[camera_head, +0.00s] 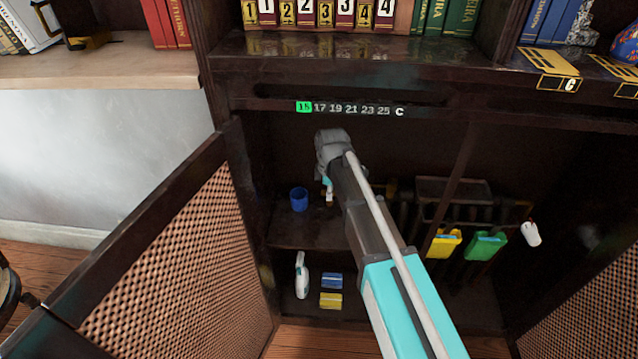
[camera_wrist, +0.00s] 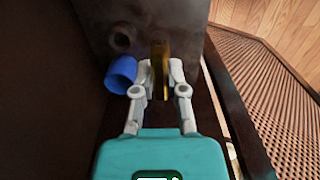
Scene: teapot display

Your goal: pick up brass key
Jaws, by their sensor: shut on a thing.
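The brass key (camera_wrist: 158,56) shows in the wrist view as a narrow, brass-coloured upright piece between my two fingers. My gripper (camera_wrist: 160,78) is shut on it, with one pale finger on each side. In the head view my gripper (camera_head: 328,194) is inside the open cabinet, just right of the blue cup, above the inner shelf. My arm hides much of that area, and the key's shape is hard to make out there. I cannot tell whether the key touches the surface behind it.
The blue cup (camera_head: 299,199) stands close to my gripper; it also shows in the wrist view (camera_wrist: 121,74). Below are a white bottle (camera_head: 302,275), a blue box (camera_head: 332,281) and a yellow box (camera_head: 331,300). An open lattice door (camera_head: 185,275) flanks the cabinet on the left.

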